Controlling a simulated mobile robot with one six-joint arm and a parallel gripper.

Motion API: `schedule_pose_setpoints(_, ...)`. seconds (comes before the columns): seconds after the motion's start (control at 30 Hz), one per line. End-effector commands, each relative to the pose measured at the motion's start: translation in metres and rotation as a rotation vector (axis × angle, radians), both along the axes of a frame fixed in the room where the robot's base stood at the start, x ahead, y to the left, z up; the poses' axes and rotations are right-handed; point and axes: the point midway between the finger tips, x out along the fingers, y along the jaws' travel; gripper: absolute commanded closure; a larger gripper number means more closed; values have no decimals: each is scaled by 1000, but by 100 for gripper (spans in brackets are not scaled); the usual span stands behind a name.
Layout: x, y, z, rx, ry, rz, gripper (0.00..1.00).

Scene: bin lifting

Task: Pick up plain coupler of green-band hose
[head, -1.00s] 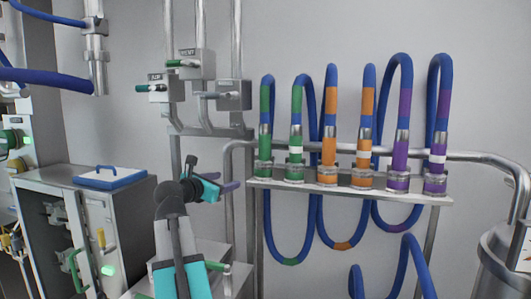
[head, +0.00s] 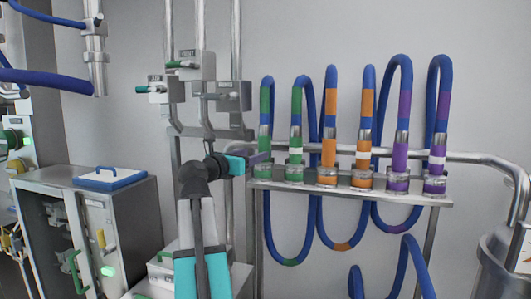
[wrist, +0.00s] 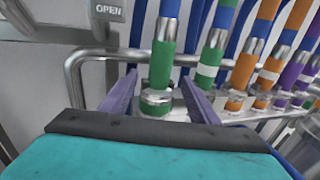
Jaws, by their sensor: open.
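The green-band hose (head: 267,90) is a blue hose with green bands, looping up from two couplers on the rack. Its plain coupler (head: 265,144), green with no white ring, stands upright at the rack's left end. It also shows in the wrist view (wrist: 161,66). The other green coupler (head: 295,152) has a white ring and stands just to its right. My gripper (head: 262,157) is at the plain coupler. In the wrist view my gripper (wrist: 160,88) is open, with purple fingers on either side of the plain coupler near its metal base.
Orange-band couplers (head: 328,152) and purple-band couplers (head: 400,155) stand farther right on the metal rack (head: 410,194). A bent grey pipe (wrist: 78,62) runs close by on the left. Valve boxes (head: 233,97) hang on pipes behind.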

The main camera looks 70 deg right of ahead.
Motion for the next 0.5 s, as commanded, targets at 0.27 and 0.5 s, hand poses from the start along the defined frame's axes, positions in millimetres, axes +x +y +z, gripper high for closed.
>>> schedule_pose_setpoints(0.27,-8,-41,2,2,1,-2,44)
schedule_pose_setpoints(0.5,-13,-64,1,0,-1,-1,44)
